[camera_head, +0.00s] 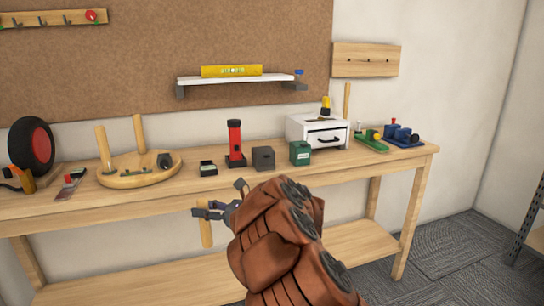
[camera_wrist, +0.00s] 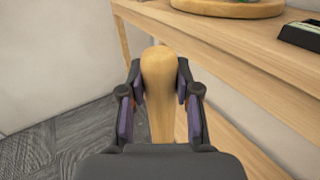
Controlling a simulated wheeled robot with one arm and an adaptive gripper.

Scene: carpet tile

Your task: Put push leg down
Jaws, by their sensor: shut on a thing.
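My gripper (camera_head: 208,209) is shut on a light wooden leg (camera_head: 206,232) just in front of the workbench's front edge. The leg hangs about upright below the fingers in the head view. In the wrist view the leg's rounded end (camera_wrist: 160,68) sits between both fingers of my gripper (camera_wrist: 160,88). A round wooden stool seat (camera_head: 128,181) lies on the bench at the left, with two legs (camera_head: 104,150) standing up from it. The seat's edge also shows at the top of the wrist view (camera_wrist: 230,9).
The wooden workbench (camera_head: 70,208) holds a wheel (camera_head: 32,145), a red-and-black device (camera_head: 235,142), a grey box (camera_head: 263,158), a green box (camera_head: 300,153) and a white drawer unit (camera_head: 316,133). A wooden rod (camera_head: 346,103) stands behind the drawer. A lower shelf (camera_head: 165,281) runs beneath. Carpet floor (camera_head: 450,255) is clear at right.

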